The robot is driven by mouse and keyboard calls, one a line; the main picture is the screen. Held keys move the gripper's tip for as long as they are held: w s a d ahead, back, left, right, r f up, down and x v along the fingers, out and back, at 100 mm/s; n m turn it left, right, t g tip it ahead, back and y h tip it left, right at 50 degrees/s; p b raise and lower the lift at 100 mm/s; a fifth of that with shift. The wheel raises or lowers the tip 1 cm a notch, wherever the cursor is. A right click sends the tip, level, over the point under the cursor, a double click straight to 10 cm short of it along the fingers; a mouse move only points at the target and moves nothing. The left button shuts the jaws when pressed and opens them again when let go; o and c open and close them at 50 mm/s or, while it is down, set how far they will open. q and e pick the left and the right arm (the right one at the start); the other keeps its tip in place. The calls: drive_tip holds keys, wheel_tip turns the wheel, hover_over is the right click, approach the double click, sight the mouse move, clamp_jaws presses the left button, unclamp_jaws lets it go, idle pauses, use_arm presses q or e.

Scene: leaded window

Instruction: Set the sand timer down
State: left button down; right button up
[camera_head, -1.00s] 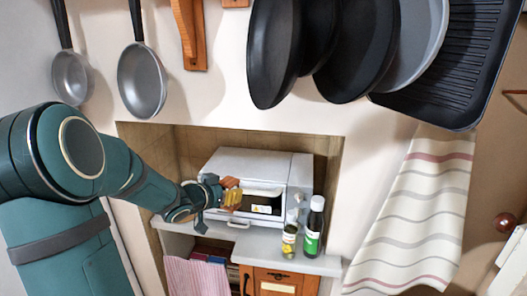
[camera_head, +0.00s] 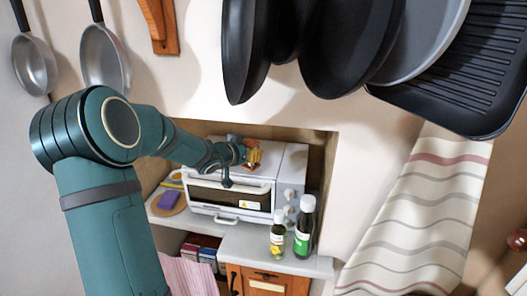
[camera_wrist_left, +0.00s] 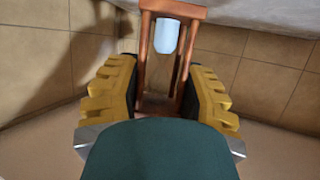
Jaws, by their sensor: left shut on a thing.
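The sand timer (camera_wrist_left: 167,38) shows in the left wrist view as a reddish-brown wooden frame with a pale glass bulb inside. My left gripper (camera_wrist_left: 163,92) is shut on it, with a yellow ridged finger on each side of its posts. The lower part of the timer is hidden behind my gripper's body. In the head view my left gripper (camera_head: 252,154) is at the top of the white toaster oven (camera_head: 292,170). I cannot tell there whether the timer touches the oven's top. My right gripper is not in view.
Two bottles, one with a yellowish label (camera_head: 277,236) and one with a green label (camera_head: 304,228), stand before the oven on the grey shelf (camera_head: 245,246). A round board with a purple item (camera_head: 169,198) lies left of the oven. Dark pans (camera_head: 350,45) hang above.

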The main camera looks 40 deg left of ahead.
use_arm(q)
drive_tip(key=w, duration=0.5)
drive_tip(key=w+a, duration=0.1)
drive_tip(key=w, duration=0.2)
drive_tip(key=shift+w+r+p, duration=0.1)
drive_tip(key=shift+w+p, duration=0.05)
drive_tip(key=shift+p, duration=0.2)
wheel_tip(320, 180, down, 4)
drive_tip(key=shift+r+b, duration=0.1)
drive_tip(key=shift+b, duration=0.9)
drive_tip(key=shift+r, duration=0.1)
drive_tip(key=c, duration=0.5)
unclamp_jaws()
